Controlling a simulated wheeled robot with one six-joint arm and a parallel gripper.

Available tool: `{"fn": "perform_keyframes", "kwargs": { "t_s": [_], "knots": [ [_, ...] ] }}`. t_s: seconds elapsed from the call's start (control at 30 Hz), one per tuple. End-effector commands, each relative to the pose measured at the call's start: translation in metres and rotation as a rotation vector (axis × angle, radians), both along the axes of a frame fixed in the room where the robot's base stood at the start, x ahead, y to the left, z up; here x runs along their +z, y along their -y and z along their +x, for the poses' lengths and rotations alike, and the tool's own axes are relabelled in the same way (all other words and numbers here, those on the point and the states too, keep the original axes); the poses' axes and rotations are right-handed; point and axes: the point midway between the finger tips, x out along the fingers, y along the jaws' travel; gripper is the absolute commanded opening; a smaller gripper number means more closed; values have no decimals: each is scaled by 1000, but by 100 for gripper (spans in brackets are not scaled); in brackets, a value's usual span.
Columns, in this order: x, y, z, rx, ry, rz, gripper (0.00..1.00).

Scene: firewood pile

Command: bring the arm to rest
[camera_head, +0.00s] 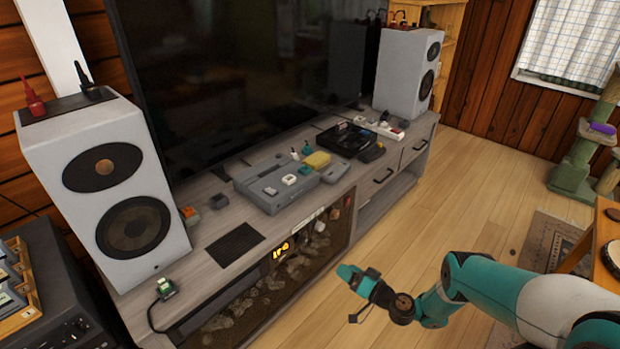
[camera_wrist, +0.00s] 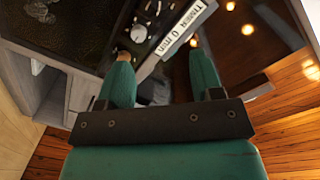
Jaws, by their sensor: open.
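My teal arm (camera_head: 490,285) reaches in from the lower right in the head view. My gripper (camera_head: 350,290) is over the wooden floor, in front of the low grey media cabinet (camera_head: 215,260). In the wrist view my gripper (camera_wrist: 160,62) shows two teal fingers spread apart with nothing between them. Beyond the fingertips is the cabinet's front with a dark panel, knobs and a white label strip (camera_wrist: 182,27). The gripper appears apart from the cabinet; the exact gap cannot be told.
A large dark television (camera_head: 240,80) stands on the cabinet between a left speaker (camera_head: 125,190) and a right speaker (camera_head: 405,75). A grey console (camera_head: 275,185) and several small items lie there. A wooden table (camera_head: 600,260) is at the right edge. Open floor (camera_head: 470,190) lies between.

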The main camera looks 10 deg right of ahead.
Motion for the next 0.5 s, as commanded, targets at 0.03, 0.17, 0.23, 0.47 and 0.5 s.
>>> {"fn": "perform_keyframes", "kwargs": {
  "t_s": [0.03,0.17,0.23,0.47,0.5],
  "knots": [
    [1,0,1,1,1,-1,60],
    [17,-5,16,46,3,-20,60],
    [38,-12,33,101,2,-42,60],
    [143,-56,81,357,-50,-177,60],
    [163,-64,84,398,-63,-203,60]
  ]
}}
